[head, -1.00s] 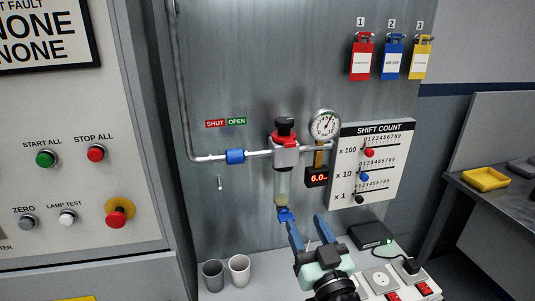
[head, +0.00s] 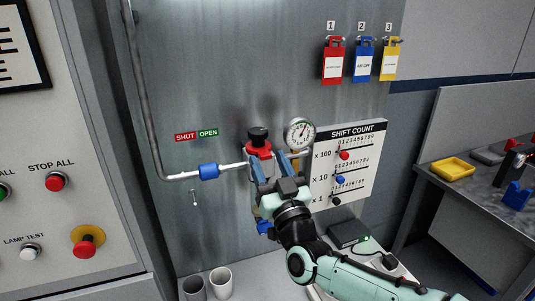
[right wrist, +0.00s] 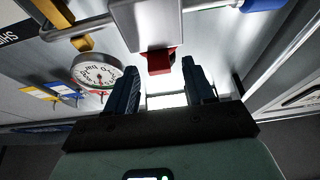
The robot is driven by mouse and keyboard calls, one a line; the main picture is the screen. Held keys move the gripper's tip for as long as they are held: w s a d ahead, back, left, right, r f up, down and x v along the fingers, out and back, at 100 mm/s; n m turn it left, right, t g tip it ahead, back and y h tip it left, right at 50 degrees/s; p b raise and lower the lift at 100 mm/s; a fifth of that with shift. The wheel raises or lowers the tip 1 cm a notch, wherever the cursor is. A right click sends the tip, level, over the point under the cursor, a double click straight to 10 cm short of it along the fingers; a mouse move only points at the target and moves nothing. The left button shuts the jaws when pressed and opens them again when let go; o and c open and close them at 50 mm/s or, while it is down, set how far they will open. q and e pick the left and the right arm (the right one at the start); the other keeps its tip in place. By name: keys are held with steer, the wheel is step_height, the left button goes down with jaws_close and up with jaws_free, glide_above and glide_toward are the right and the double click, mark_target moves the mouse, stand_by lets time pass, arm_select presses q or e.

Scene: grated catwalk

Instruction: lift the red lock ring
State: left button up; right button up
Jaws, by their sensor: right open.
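The red lock ring (head: 258,150) sits under the black knob (head: 258,134) on top of the regulator on the wall pipe. In the right wrist view, a red part (right wrist: 161,62) that looks like the ring shows beside the regulator's grey block (right wrist: 146,24). My right gripper (head: 270,163) is open just in front of the regulator, with its blue fingers at or slightly below the ring's height. In the right wrist view, the fingers (right wrist: 159,72) stand apart with the red part between their tips, and I see no contact. The arm hides the regulator's lower part. My left gripper is out of view.
A round gauge (head: 299,133) and the shift count board (head: 350,152) stand close to the right of the regulator. A blue pipe fitting (head: 209,172) is to its left. Two cups (head: 221,283) stand below. The wall left of the regulator is mostly clear.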

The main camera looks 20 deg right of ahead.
steer(key=shift+x, duration=0.8)
steer(key=shift+s, duration=0.1)
jaws_close()
steer(key=shift+r, duration=0.95)
steer(key=shift+c, duration=1.1)
jaws_free()
steer(key=shift+o, duration=1.1)
steer(key=shift+f, duration=0.1)
